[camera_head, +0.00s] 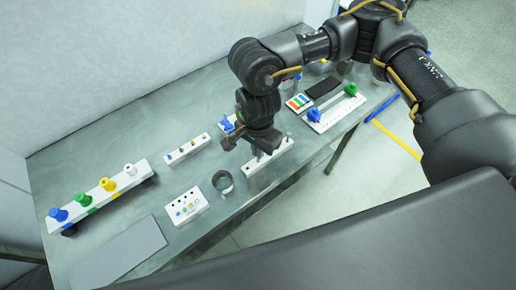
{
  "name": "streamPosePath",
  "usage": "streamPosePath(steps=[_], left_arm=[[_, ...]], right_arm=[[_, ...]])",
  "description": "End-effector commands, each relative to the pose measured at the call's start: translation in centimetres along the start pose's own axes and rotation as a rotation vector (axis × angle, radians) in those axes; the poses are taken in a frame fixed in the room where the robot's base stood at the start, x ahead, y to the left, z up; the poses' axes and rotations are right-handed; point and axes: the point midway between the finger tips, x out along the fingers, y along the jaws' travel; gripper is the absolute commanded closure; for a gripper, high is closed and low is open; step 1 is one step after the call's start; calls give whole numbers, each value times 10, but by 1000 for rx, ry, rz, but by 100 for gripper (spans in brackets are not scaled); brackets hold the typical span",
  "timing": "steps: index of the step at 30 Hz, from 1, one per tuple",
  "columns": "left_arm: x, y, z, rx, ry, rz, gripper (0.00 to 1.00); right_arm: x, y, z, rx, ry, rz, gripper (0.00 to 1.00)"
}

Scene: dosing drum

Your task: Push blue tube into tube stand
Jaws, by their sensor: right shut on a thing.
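My right gripper (232,141) is low over the middle of the table, reached by the dark arm that comes in from the right. It is shut, and the piece between its fingers is mostly hidden by the gripper. A small blue piece (227,125), which looks like the blue tube, shows right beside the fingers at a white block. Whether it is seated there is too small to tell. A white stand (270,156) with upright grey pegs is just right of the gripper, partly covered by it. My left gripper is not in view.
A white rack (104,196) with blue, green, yellow and white knobs stands at left. A white block (187,149) with small pegs, a holed block (187,205), a grey ring (223,182) and a grey pad (118,252) lie nearby. A slider board (336,108) is at right.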

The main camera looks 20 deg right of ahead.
Motion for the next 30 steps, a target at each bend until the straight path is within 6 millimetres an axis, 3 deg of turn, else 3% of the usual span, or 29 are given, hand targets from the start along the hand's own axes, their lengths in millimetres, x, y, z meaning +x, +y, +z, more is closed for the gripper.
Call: streamPosePath(steps=[30], left_arm=[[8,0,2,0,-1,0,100]], right_arm=[[1,0,0,0,0,0,100]])
